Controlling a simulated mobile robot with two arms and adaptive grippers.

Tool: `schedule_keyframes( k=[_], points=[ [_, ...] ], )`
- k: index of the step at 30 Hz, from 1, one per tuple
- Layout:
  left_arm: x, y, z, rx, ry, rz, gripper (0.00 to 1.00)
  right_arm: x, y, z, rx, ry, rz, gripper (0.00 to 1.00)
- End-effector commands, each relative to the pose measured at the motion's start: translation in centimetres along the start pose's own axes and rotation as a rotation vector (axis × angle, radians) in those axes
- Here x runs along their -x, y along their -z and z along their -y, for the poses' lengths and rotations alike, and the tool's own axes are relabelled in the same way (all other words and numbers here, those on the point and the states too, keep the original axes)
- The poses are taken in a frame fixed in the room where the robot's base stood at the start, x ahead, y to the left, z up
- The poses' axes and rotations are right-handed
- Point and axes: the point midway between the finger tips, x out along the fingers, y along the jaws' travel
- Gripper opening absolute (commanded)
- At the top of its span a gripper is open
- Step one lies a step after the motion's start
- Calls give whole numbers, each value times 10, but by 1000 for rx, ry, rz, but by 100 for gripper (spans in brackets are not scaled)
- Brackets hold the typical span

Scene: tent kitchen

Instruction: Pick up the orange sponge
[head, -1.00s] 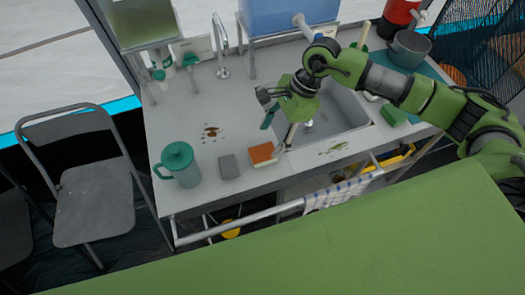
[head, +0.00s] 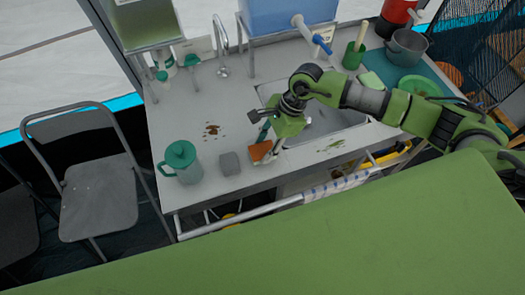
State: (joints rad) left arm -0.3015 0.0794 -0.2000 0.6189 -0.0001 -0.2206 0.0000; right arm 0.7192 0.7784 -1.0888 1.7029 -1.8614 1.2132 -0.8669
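The orange sponge (head: 260,151) lies near the front edge of the grey counter, left of the sink, partly covered by my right gripper. My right gripper (head: 269,146) is down at the sponge, with one finger behind it and a pale finger along its right and front side. The fingers are apart with the sponge at least partly between them. I cannot tell whether they press on it, or whether it is off the counter. My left gripper is not in view.
A grey block (head: 230,163) lies just left of the sponge, and a teal pitcher (head: 183,163) stands farther left. The sink (head: 335,117) is to the right. Brown stains (head: 212,130) mark the counter. A green surface (head: 330,235) fills the foreground.

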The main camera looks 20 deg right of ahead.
Motion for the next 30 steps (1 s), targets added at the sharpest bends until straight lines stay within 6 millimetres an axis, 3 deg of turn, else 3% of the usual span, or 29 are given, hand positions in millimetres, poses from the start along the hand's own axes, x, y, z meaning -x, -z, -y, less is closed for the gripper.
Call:
schedule_keyframes(
  k=[10,17,23,27,30],
  points=[
    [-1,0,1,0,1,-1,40,3,-1,0,1,1,1,25],
    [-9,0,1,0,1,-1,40,26,-11,1,4,4,0,25],
    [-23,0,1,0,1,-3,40,53,-20,-24,5,4,-1,25],
    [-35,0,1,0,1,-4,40,80,-29,-49,5,4,-2,25],
    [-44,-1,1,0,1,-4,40,89,-32,-71,4,1,-2,25]
  ],
)
